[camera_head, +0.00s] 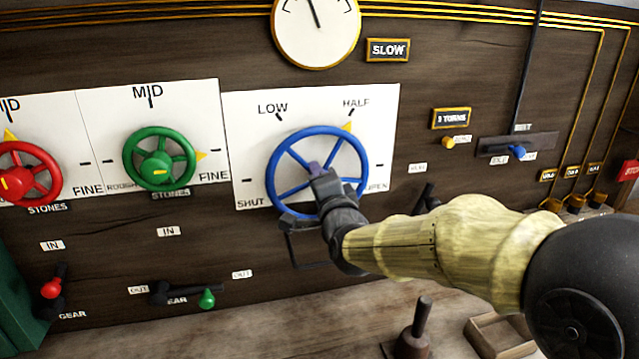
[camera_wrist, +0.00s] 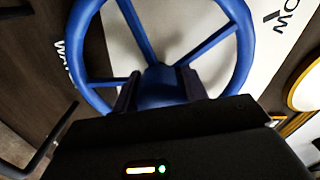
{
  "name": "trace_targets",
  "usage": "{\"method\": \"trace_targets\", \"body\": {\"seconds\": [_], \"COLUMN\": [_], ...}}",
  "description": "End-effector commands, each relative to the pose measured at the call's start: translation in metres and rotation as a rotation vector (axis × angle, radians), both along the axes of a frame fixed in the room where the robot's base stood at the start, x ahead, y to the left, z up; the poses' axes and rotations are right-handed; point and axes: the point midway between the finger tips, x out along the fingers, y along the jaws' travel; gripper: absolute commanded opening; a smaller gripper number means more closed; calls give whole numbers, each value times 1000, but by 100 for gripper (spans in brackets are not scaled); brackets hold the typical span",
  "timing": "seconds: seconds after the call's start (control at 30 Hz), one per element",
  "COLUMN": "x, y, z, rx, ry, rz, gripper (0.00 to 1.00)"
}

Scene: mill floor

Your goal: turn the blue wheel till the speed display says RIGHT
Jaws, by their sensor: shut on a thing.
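The blue wheel (camera_head: 359,150) is mounted on a white panel marked SHUT, LOW, HALF and OPEN. A yellow pointer (camera_head: 347,127) at its upper right sits just by the HALF mark. My gripper (camera_head: 316,170) is at the middle of the wheel, shut on its hub. In the wrist view, my two dark fingers (camera_wrist: 160,92) stand on either side of the blue hub, and the wheel (camera_wrist: 243,40) fills the top. The speed display (camera_head: 388,49), right of the round dial, reads SLOW. My wrist hides the lower part of the wheel.
The round dial (camera_head: 316,32) has its needle slightly left of upright. A green wheel (camera_head: 133,150) and a red wheel (camera_head: 50,162) are to the left. Levers with red (camera_head: 51,289) and green (camera_head: 207,299) knobs sit below. A blue-knobbed lever (camera_head: 517,151) is at the right.

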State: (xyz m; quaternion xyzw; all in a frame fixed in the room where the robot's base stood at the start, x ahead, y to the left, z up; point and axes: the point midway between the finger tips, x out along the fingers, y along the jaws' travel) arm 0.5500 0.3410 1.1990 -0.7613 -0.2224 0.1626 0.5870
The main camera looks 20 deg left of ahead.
Motion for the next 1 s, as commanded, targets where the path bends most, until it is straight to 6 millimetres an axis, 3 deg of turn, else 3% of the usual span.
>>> {"method": "trace_targets", "body": {"seconds": [0.03,0.13,0.57,1.0], "x": [0,0,-6,-60], "y": [0,0,-4,-38], "z": [-1,-1,-1,-2], "rx": [-1,-2,-2,-3], "ry": [2,1,-1,-3], "rz": [-1,-1,0,-2], "gripper": [47,65,65,65]}}
